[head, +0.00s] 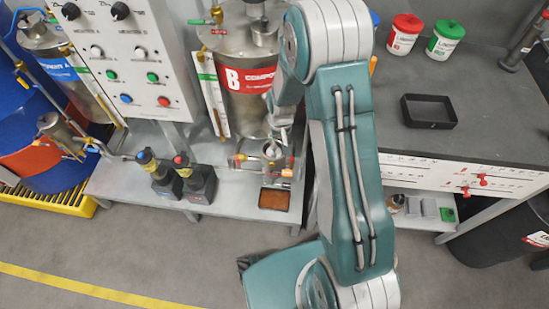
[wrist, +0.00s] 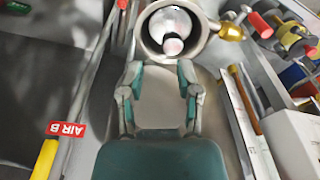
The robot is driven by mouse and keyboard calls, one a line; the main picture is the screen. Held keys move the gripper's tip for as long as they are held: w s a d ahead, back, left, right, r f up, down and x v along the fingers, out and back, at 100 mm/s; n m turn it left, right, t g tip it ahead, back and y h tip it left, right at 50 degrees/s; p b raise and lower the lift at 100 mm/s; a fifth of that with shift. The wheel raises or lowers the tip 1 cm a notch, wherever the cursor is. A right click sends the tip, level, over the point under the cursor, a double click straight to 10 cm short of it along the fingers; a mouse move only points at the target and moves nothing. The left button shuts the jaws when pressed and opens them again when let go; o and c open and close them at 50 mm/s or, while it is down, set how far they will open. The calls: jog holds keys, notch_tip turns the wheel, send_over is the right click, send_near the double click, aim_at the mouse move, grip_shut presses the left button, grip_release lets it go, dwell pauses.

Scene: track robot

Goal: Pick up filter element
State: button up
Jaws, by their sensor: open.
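An open round metal housing (wrist: 143,42) is at the top of the wrist view. Inside it sits a shiny round piece with a pale pinkish end (wrist: 173,46), which looks like the filter element. My gripper (wrist: 160,72) is open and empty, its two fingers spread just below the housing in the wrist view and apart from the pale piece. In the head view my gripper (head: 283,117) hangs in front of the tank marked B, just above the small metal housing (head: 272,150). The filter element cannot be made out in the head view.
Tank B (head: 247,105) stands close behind my gripper. Valves with coloured handles (wrist: 292,45) crowd the right of the wrist view.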

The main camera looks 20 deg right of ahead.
aim_at(273, 146)
jog(key=f, duration=0.2)
jog(key=a+f, duration=0.1)
jog(key=f, duration=0.3)
jog(key=shift+w+a+f, duration=0.3)
jog(key=shift+f, duration=0.1)
jog(key=shift+d+f, duration=0.15)
jog(key=shift+d, duration=0.15)
jog(key=shift+a, duration=0.2)
grip_shut()
jog(key=shift+a, duration=0.15)
